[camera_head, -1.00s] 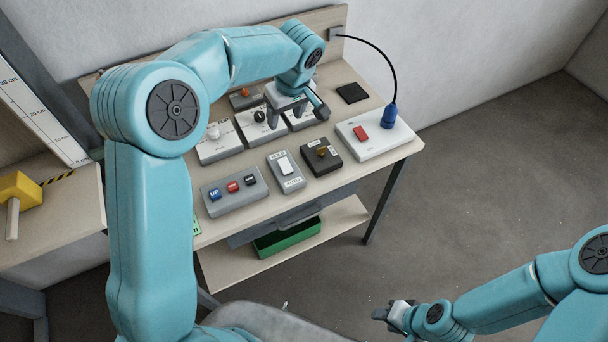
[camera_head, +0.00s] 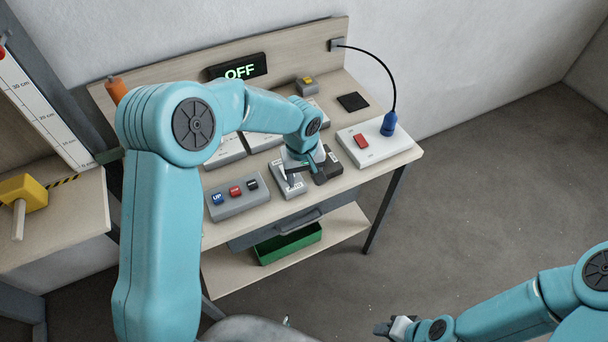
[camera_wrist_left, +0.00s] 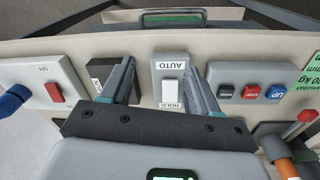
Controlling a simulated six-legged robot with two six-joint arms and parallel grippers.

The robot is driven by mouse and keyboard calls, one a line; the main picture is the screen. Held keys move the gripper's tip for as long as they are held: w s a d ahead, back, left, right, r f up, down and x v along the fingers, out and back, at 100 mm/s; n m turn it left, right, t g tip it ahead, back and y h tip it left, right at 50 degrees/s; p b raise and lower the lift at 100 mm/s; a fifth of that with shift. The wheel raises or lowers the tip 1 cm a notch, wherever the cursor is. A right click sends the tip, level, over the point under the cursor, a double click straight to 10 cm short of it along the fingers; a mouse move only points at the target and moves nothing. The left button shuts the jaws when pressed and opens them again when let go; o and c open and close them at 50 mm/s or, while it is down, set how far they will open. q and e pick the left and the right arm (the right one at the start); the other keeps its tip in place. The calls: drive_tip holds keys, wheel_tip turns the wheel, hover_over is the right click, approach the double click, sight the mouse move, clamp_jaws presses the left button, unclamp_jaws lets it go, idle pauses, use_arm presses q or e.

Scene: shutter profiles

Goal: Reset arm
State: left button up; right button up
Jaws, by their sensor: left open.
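My left gripper (camera_head: 303,178) is open over the front row of the workbench. In the head view it partly covers the grey HOLD/AUTO switch box (camera_head: 280,173) and the dark box (camera_head: 331,165) beside it. In the left wrist view the open fingers (camera_wrist_left: 162,68) stand on either side of the HOLD/AUTO box (camera_wrist_left: 176,69), with its white rocker (camera_wrist_left: 172,92) between them. I cannot tell whether they touch it; nothing is held. My right gripper (camera_head: 395,327) is low at the bottom right, away from the bench; its jaws are too small to read.
A three-button box (camera_head: 237,197) is left of the gripper. A white box (camera_head: 375,142) with a red switch and blue plug (camera_head: 389,124) is right. An OFF display (camera_head: 238,68) is on the backboard. A green bin (camera_head: 289,243) sits on the lower shelf. Floor at right is clear.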

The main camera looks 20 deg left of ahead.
use_arm(q)
drive_tip(key=f, duration=0.1)
drive_tip(key=f+b, duration=0.1)
drive_tip(key=s+a+f, duration=0.1)
drive_tip(key=shift+f+b, duration=0.15)
drive_tip(key=shift+b, duration=0.15)
drive_tip(key=s+d+f+m+h+b, duration=0.2)
drive_tip(key=s+d+f, duration=0.2)
drive_tip(key=s+f, duration=0.5)
drive_tip(key=s+d+f+m+h+b, duration=0.1)
drive_tip(key=s+d+f, duration=0.4)
drive_tip(key=s+f, duration=0.5)
drive_tip(key=s+m+b, duration=0.1)
drive_tip(key=s+m, duration=0.1)
drive_tip(key=s, duration=0.1)
drive_tip(key=shift+s+h, duration=0.35)
drive_tip(key=shift+h, duration=0.05)
